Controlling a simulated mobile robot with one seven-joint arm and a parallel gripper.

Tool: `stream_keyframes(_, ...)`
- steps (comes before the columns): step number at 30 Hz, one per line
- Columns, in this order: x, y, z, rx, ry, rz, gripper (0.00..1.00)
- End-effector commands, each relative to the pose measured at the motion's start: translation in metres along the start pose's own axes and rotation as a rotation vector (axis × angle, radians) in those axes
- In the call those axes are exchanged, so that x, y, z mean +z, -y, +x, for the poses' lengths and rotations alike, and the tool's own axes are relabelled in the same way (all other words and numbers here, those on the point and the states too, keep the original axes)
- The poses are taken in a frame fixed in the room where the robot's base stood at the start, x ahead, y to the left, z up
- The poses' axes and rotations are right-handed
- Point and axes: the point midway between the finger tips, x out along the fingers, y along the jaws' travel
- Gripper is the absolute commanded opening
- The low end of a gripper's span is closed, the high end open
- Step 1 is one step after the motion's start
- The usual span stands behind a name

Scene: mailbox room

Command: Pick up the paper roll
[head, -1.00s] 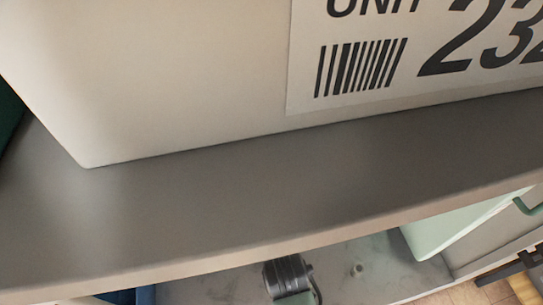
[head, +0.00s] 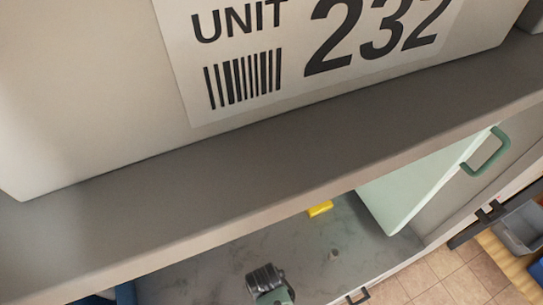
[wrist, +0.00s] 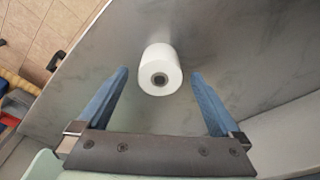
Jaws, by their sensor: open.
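The paper roll (wrist: 160,70) is a short white cylinder with a dark hollow core. The head view does not show the roll or the fingers; only a dark and green part of my arm shows at the bottom.
In the head view a large pale box (head: 90,90) labelled UNIT 232 stands on a grey upper shelf (head: 210,175). Tiled floor (head: 440,280) shows lower right.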

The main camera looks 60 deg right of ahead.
Motion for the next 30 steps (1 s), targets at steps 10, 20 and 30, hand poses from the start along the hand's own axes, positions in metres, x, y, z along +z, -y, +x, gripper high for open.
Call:
stream_keyframes(10,-0.001,0.0,0.016,-0.001,-0.001,0.001,1.0)
stream_keyframes(20,0.0,0.0,0.016,-0.001,0.0,0.001,0.6)
stream_keyframes(30,0.0,0.0,0.015,-0.001,0.0,0.001,0.09)
